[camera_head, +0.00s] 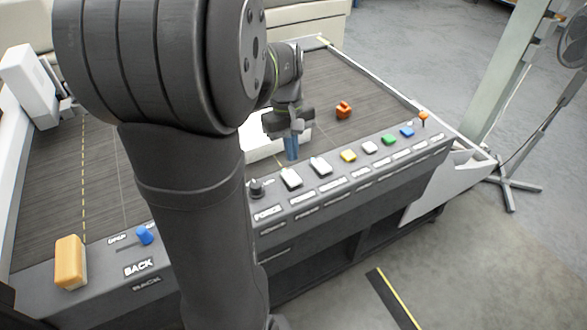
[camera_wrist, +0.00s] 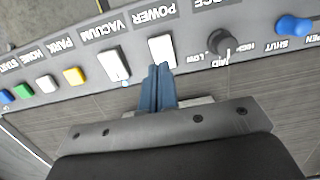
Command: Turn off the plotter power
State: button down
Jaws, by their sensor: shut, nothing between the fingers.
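The plotter's control panel (camera_head: 330,190) runs along the front edge of its dark bed. The power switch is a white rocker, seen in the wrist view (camera_wrist: 162,50) beside the POWER label and in the head view (camera_head: 291,179) just right of the force knob. A similar white vacuum rocker (camera_head: 320,166) sits to its right; it also shows in the wrist view (camera_wrist: 115,67). My gripper (camera_head: 292,158) has blue fingers, shut and empty, pointing down near the power rocker. In the wrist view the fingertips (camera_wrist: 158,67) are at the rocker's near edge. I cannot tell whether they touch or which way it is tipped.
A dark force knob (camera_head: 256,188) stands left of the power rocker. Yellow (camera_head: 348,156), white, green and blue buttons line the right. A blue slider (camera_head: 144,235) and orange block (camera_head: 70,262) are at left. A small orange piece (camera_head: 343,110) lies on the bed.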

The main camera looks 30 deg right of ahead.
aim_at(294, 179)
jog(key=f, duration=0.4)
jog(key=s+f, duration=0.1)
jog(key=f, duration=0.1)
jog(key=shift+s+f+t, duration=0.15)
jog(key=shift+f+t, duration=0.1)
jog(key=shift+t, duration=0.05)
dwell(0.4)
jog(key=shift+w+r, duration=0.1)
jog(key=shift+w, duration=0.75)
jog(key=shift+r, duration=0.15)
